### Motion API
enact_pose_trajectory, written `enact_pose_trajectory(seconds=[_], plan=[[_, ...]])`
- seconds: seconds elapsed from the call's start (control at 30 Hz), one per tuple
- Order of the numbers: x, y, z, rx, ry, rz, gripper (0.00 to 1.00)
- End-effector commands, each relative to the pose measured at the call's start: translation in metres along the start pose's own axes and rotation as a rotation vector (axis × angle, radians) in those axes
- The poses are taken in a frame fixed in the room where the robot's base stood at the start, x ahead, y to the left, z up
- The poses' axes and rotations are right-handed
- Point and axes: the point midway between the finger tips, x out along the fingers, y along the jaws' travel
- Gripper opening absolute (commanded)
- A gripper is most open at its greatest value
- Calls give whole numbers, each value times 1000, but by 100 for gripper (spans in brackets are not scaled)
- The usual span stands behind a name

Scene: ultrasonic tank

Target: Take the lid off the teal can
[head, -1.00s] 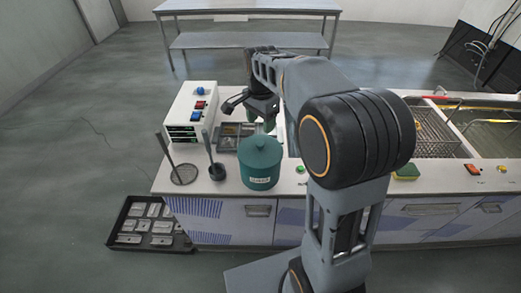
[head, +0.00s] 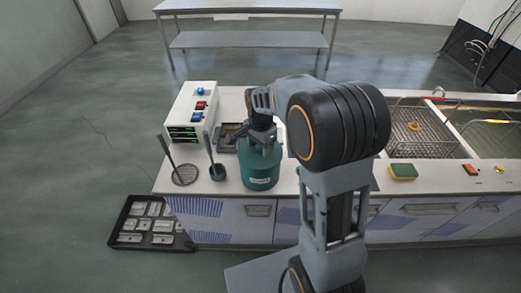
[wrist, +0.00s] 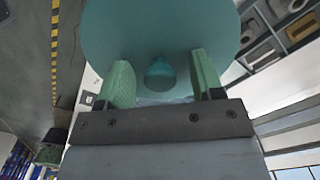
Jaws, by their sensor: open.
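The teal can (head: 259,176) stands upright near the front edge of the counter, with a pale label on its front. Its round lid (wrist: 160,25) fills the top of the wrist view and is on the can. The lid's knob (wrist: 160,73) shows between the two green finger pads, with a gap on each side. My gripper (head: 262,147) is directly above the can, pointing down, with its open fingers on either side of the knob. In the head view the gripper hides the knob and much of the lid.
A white control box (head: 192,112) stands left of the can. A round mesh strainer (head: 185,174) and a dark-headed tool (head: 217,171) are between it and the can. A grey divided tray (head: 226,138) lies behind. A yellow-green sponge (head: 403,171) is to the right.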

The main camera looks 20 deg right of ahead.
Motion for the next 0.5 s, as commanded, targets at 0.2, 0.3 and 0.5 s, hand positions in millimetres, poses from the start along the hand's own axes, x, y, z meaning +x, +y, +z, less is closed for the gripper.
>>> enact_pose_trajectory(seconds=[0.2,0.3,0.5], plan=[[0,0,0,0,0,0,58],[0,0,0,0,0,0,48],[0,0,0,0,0,0,29]])
